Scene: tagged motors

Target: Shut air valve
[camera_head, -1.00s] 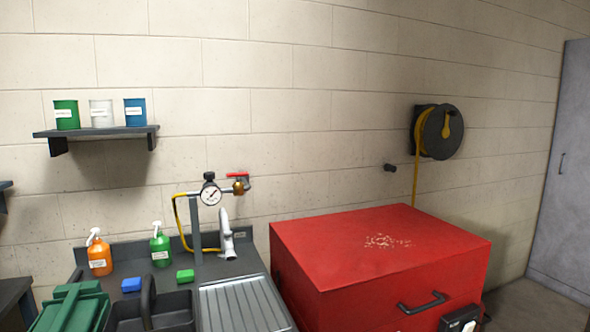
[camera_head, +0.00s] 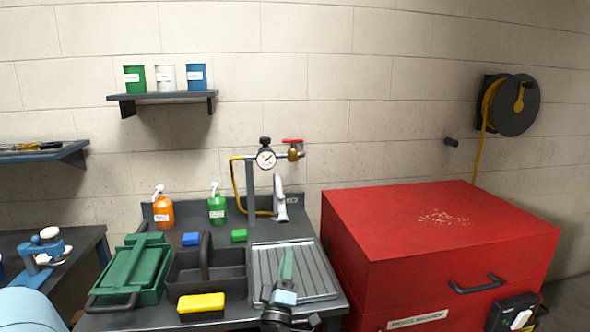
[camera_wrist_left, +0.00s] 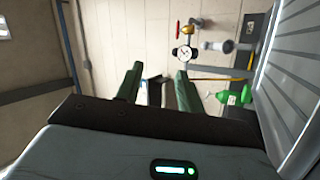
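The air valve is a brass body (camera_head: 294,153) with a red lever handle (camera_head: 293,141), mounted on the wall beside a round pressure gauge (camera_head: 266,158). The lever lies roughly level across the top of the valve. The wrist view, turned on its side, shows the red lever (camera_wrist_left: 187,29) and the gauge (camera_wrist_left: 185,53) beyond my fingers. My left gripper (camera_head: 287,265) is over the ribbed drainboard, below and in front of the valve, apart from it. Its two green fingers (camera_wrist_left: 158,82) are spread with nothing between them. My right gripper is out of view.
A grey tap (camera_head: 281,200) stands below the valve, beside the gauge post. A green spray bottle (camera_head: 217,206) and an orange one (camera_head: 163,212) stand left. A large red cabinet (camera_head: 440,230) fills the right. Space directly before the valve looks clear.

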